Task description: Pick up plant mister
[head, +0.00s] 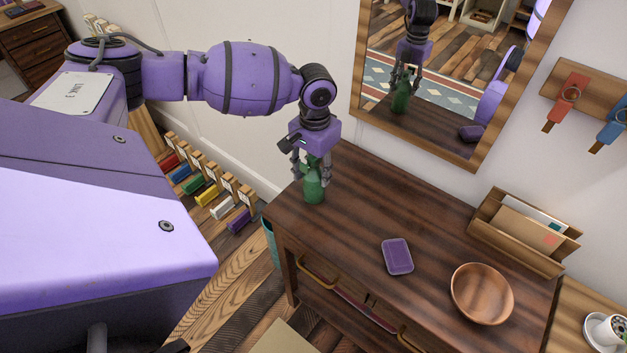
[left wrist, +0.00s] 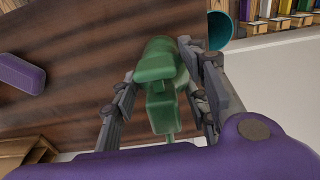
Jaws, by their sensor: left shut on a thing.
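The green plant mister (head: 314,187) stands upright near the left end of the dark wooden dresser top (head: 345,215). My left gripper (head: 312,172) comes down on it from above, and its fingers are shut around the mister's upper part. In the left wrist view the green mister (left wrist: 160,85) lies between the two grey fingers of my left gripper (left wrist: 165,95). I cannot tell whether the mister's base touches the wood. My right gripper is not in view.
A purple box (head: 397,257), a wooden bowl (head: 482,293) and a letter holder (head: 520,232) stand further right on the dresser. A framed mirror (head: 468,160) hangs behind it. A teal bin (head: 271,245) is beside the dresser's left end.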

